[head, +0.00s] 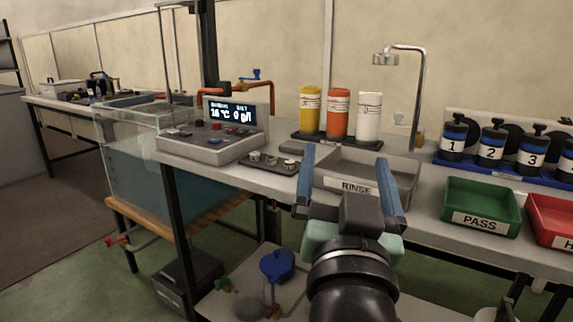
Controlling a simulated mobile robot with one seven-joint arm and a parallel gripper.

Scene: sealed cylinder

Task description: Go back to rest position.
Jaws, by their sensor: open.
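My gripper (347,183) is in the head view, in front of the workbench (225,172) edge. Its two blue fingers are spread apart and nothing shows between them. It points toward the grey RINSE basin (333,190), partly covering it from this view. My black wrist and arm reach up from the bottom of the picture. I cannot tell the exact gap between the fingers and the basin.
The bench holds a control box with display (229,111), three bottles (337,114), a green PASS tray (481,207), a red tray (550,218) and numbered black cylinders (491,147) in a blue rack. A faucet (412,80) stands behind. A glass water tank (130,165) is left.

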